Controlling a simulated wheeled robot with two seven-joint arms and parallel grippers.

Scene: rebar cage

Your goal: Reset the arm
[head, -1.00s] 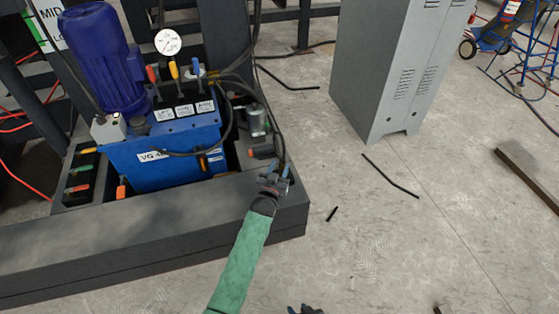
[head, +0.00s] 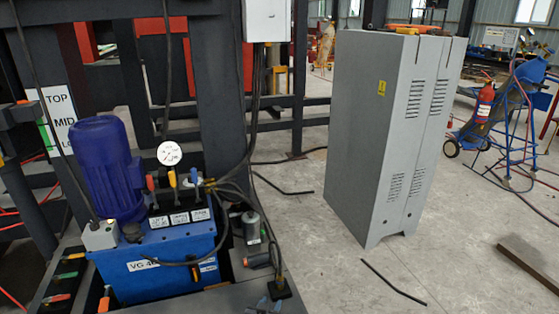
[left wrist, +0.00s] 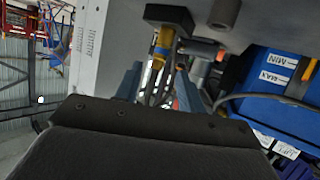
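My left gripper (head: 266,303) shows only in part at the bottom edge of the head view, beside a small black block with an orange-yellow lever (head: 279,275) at the frame's corner. In the left wrist view the two blue-grey fingers of my left gripper (left wrist: 159,90) stand apart. The orange-yellow lever (left wrist: 158,52) and dark cables show beyond and between them, and no held object is visible. Whether a finger touches the lever cannot be told. My right gripper is out of view.
The blue hydraulic unit (head: 165,262) with its purple motor (head: 104,165) stands at left. A grey cabinet (head: 385,135) stands at centre right. Black rods (head: 395,282) lie on the floor, and a blue cart (head: 495,140) is at far right. The floor between is mostly clear.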

